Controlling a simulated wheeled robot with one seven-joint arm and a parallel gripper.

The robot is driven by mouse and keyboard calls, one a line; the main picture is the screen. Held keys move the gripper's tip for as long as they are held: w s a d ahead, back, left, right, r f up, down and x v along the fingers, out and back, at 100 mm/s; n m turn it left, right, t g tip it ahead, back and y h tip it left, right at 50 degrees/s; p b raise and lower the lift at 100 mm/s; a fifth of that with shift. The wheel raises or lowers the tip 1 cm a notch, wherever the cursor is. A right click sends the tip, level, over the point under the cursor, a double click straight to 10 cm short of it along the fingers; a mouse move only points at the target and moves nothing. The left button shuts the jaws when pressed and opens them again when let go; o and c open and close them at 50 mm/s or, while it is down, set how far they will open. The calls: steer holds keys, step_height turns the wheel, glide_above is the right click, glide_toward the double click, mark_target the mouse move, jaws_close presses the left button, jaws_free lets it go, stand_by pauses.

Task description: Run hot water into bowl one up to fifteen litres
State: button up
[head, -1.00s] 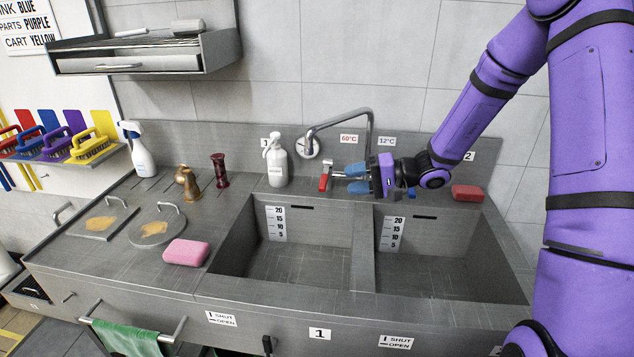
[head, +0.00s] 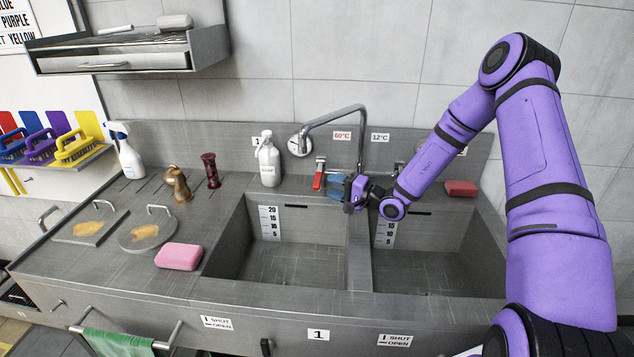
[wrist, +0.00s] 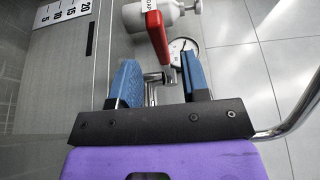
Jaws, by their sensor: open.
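Bowl one (head: 285,262) is the left sink basin, empty, with a litre scale (head: 269,223) on its back wall. A swan-neck spout (head: 345,112) rises behind the basins, beside a 60°C label (head: 342,136) and a 12°C label (head: 380,137). The red tap lever (head: 318,178) stands below the 60°C label. My gripper (head: 338,185) is open just right of the lever, blue fingertips toward it. In the wrist view the red lever (wrist: 156,35) lies beyond and between the open fingers (wrist: 158,80), apparently not gripped.
A white soap bottle (head: 269,162) stands left of the lever. A red block (head: 461,188) sits at right. Shut/open markings (head: 216,322) are on the front panel.

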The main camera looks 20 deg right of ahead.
mark_target(317, 179)
steer(key=shift+x, duration=2.95)
jaws_close()
